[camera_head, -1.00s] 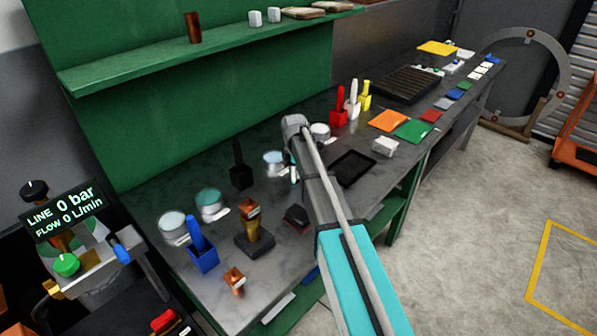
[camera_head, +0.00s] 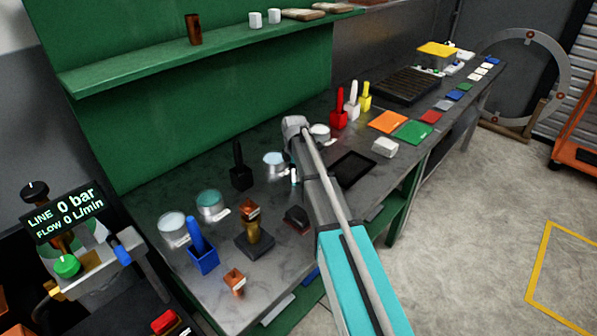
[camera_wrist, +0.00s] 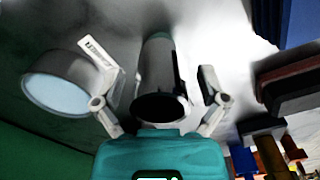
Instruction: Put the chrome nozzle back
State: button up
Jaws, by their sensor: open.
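In the wrist view a shiny grey cylinder with a dark round opening, which looks like the chrome nozzle (camera_wrist: 157,68), lies between the fingers of my gripper (camera_wrist: 158,88). The fingers are open, one on each side, with a visible gap at the right. I cannot tell whether the left finger touches it.
A round tin with a pale blue top (camera_wrist: 58,92) stands close to the left finger; dark and orange blocks (camera_wrist: 290,85) lie at the right. On the bench are a black tray (camera_head: 353,168), a black holder (camera_head: 240,175) and a blue holder (camera_head: 203,258).

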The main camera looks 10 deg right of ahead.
jog(key=shift+r+p, duration=5.75)
jog(key=shift+r, duration=0.2)
jog(key=shift+s, duration=0.3)
jog(key=s+d+m, duration=0.1)
jog(key=s+m, duration=1.9)
jog(key=s, duration=0.8)
jog(key=shift+s+d, duration=0.15)
jog(key=shift+s, duration=0.2)
jog(key=shift+f, duration=0.1)
jog(key=shift+f+b, duration=0.95)
jog(key=shift+b, duration=0.1)
